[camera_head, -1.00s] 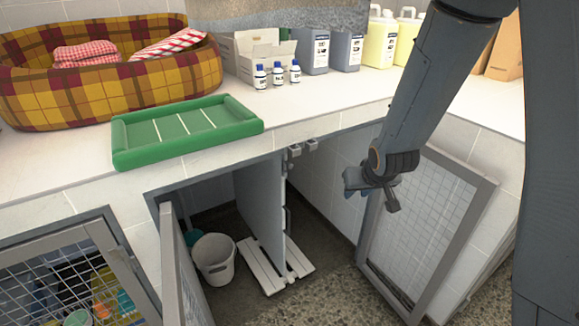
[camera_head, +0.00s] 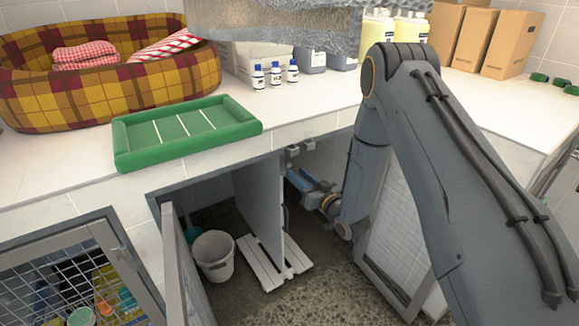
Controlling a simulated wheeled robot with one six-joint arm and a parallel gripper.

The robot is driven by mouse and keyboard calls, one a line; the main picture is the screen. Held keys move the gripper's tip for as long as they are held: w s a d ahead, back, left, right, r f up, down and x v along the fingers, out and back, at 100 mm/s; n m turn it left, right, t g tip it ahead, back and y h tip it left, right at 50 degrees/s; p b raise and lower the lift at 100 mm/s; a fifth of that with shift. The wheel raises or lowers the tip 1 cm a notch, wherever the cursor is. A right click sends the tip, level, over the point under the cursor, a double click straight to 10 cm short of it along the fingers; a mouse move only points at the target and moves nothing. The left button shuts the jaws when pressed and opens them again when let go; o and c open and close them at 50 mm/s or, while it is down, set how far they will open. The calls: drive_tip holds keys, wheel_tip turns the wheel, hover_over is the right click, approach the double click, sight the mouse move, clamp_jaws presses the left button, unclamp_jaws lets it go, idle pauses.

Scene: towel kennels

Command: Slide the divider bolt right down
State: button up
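The grey divider panel (camera_head: 260,208) stands upright inside the open kennel under the counter, above a white slatted board (camera_head: 262,268). Its front edge runs up to small grey brackets (camera_head: 301,147) below the counter lip. The divider bolt lies along that front edge; I cannot make out its exact position, as my gripper partly covers it. My gripper (camera_head: 294,181) is at the upper part of the divider's front edge, pointing left. Its fingers are too small to show whether they are apart or holding the bolt.
A white bucket (camera_head: 213,254) stands left of the divider. Open mesh doors flank the kennel, the right one (camera_head: 385,245) behind my arm. A green tray (camera_head: 187,131), plaid dog bed (camera_head: 105,90) and small bottles (camera_head: 275,75) are on the counter above.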

sight(289, 166)
drive_tip(key=p+x, duration=0.1)
drive_tip(key=x, duration=0.5)
drive_tip(key=shift+w+a, duration=0.2)
drive_tip(key=shift+w, duration=0.05)
clamp_jaws()
